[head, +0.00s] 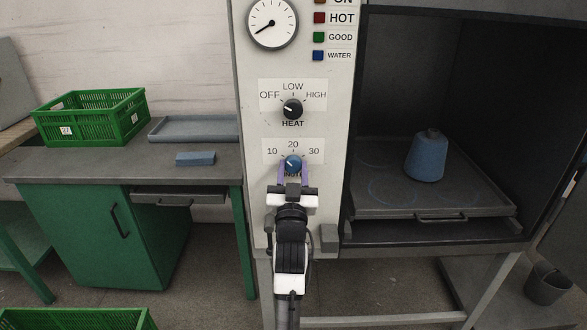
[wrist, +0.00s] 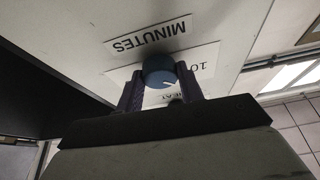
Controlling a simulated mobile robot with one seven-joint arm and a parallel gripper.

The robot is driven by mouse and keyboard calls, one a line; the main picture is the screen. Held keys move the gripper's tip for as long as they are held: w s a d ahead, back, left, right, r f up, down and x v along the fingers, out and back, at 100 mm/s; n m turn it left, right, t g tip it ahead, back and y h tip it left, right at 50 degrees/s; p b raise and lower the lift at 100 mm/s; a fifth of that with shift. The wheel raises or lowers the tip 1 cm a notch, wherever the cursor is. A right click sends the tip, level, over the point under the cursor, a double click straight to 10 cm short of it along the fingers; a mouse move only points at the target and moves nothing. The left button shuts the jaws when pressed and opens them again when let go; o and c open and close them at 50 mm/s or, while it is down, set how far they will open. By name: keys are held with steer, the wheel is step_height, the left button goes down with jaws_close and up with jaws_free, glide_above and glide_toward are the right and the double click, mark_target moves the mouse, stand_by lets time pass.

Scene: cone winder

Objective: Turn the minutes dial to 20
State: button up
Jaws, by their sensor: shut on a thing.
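The minutes dial (head: 293,163) is a small blue knob on the pale front panel, below the marks 10, 20 and 30. In the wrist view the dial (wrist: 158,72) shows upside down, between the two purple fingers of my gripper (wrist: 161,92). In the head view my gripper (head: 294,176) reaches the dial from below and is shut on it. The dial's white pointer line slants to the upper left of the panel, on the 10 side of 20. The fingers hide part of the MINUTES label in the head view.
The black heat dial (head: 292,109) sits just above, with a round gauge (head: 272,23) higher up. To the right, a blue cone (head: 426,158) stands in the open dark chamber. To the left, a workbench (head: 75,168) holds a green crate (head: 92,119) and a blue block (head: 195,158).

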steer(key=m+b, duration=0.1)
steer(key=m+h+b, duration=0.1)
steer(key=shift+a+f+m+b, duration=0.15)
steer(key=shift+f+m+b, duration=0.15)
steer(key=shift+m, duration=0.1)
steer(key=m+h+b, duration=0.1)
steer(key=m+b, duration=0.1)
steer(key=b, duration=0.1)
steer(key=shift+f+m+h, duration=0.1)
steer(key=shift+m+h, duration=0.2)
steer(key=shift+m, duration=0.1)
steer(key=m+b, duration=0.1)
steer(key=b, duration=0.1)
steer(key=m+g+h+b, duration=0.1)
steer(key=m+b, duration=0.1)
steer(key=shift+r+h, duration=0.2)
steer(key=shift+h, duration=0.1)
steer(key=shift+r+m+g+h+b, duration=0.2)
steer(key=shift+m+g+h+b, duration=0.3)
steer(key=shift+m+b, duration=0.85)
steer(key=shift+m, duration=0.35)
steer(key=shift+r, duration=0.1)
steer(key=o, duration=1)
